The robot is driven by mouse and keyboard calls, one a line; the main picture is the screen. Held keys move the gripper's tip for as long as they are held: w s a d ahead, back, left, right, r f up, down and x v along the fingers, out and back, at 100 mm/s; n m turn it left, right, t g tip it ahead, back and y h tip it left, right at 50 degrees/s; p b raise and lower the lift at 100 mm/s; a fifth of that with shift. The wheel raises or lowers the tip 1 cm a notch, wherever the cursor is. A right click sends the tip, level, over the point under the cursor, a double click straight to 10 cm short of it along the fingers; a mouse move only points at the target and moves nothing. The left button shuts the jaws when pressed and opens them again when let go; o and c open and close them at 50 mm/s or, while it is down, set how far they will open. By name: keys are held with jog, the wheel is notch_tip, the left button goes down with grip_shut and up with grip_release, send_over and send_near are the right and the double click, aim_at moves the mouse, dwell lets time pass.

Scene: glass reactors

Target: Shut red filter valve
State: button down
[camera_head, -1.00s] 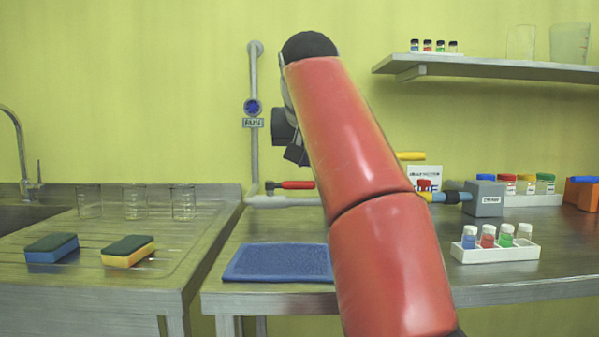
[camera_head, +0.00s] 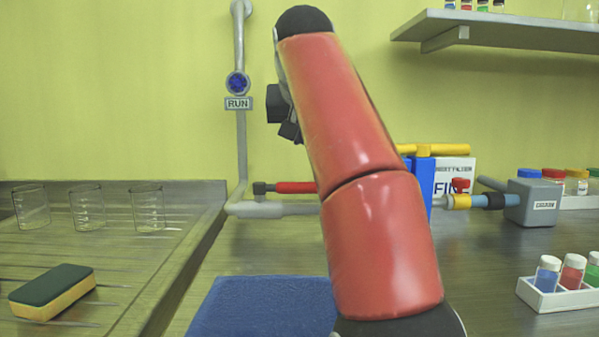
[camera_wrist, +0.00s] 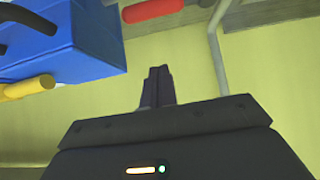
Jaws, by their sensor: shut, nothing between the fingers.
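The red valve handle (camera_head: 296,187) lies level along the grey pipe (camera_head: 270,209) low on the back wall, in the head view. Its right end is hidden behind my arm. In the wrist view the red handle (camera_wrist: 152,9) shows at the top edge, partly cut off, beside the grey pipe (camera_wrist: 218,50). My gripper (camera_wrist: 158,86) has its fingers together and empty, apart from the red handle. In the head view my gripper is mostly hidden behind my arm, up near the wall.
A blue box (camera_head: 421,182) and a yellow handle (camera_head: 446,149) stand right of my arm. A vial rack (camera_head: 560,299), blue mat (camera_head: 262,306) and sponge (camera_head: 52,291) lie in front. A shelf (camera_head: 500,33) overhangs at the upper right.

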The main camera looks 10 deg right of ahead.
aim_at(287, 188)
jog(key=shift+f, duration=0.1)
jog(key=shift+w+d+f+b, duration=0.2)
jog(key=shift+w+f, duration=0.55)
jog(key=shift+f, duration=0.6)
jog(key=shift+w+d+f+b, duration=0.1)
jog(key=shift+w+f+b, duration=0.45)
jog(key=shift+f, duration=0.85)
jog(key=shift+w+d+f+b, duration=0.1)
jog(key=shift+w+f, duration=0.8)
jog(key=shift+f, duration=0.45)
jog(key=shift+s, duration=0.35)
